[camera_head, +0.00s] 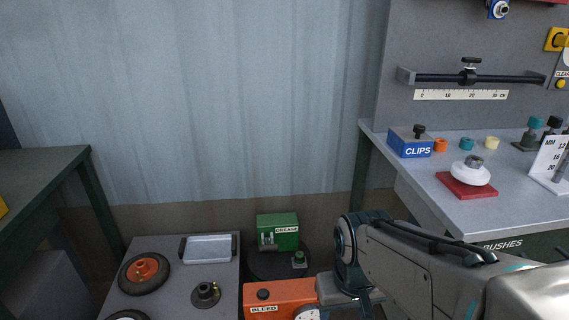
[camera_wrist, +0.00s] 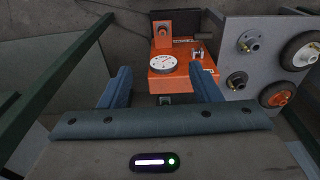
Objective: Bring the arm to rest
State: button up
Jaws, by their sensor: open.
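My arm (camera_head: 410,255) reaches in from the lower right in the head view, bent low in front of the workbench. My gripper (camera_wrist: 163,90) shows in the wrist view with its two blue fingers spread apart and nothing between them. Beyond the fingertips is an orange unit (camera_wrist: 184,76) with a round white dial. An orange box marked BLEED (camera_head: 280,295) stands beside my arm in the head view. The fingertips are hidden in the head view.
A grey low table (camera_head: 170,300) holds wheels and a tray (camera_head: 208,248). A green CREAM box (camera_head: 277,232) stands behind. The right workbench (camera_head: 460,215) carries a blue CLIPS box (camera_head: 410,143) and a red pad (camera_head: 467,186). A dark-legged table (camera_head: 40,180) stands left.

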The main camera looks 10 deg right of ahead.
notch_tip(320, 180, up, 25)
jog(key=t+p, duration=0.1)
jog(key=p, duration=1.9)
jog(key=shift+w+r+t+p, duration=0.2)
jog(key=shift+t+p, duration=0.1)
jog(key=shift+p, duration=0.1)
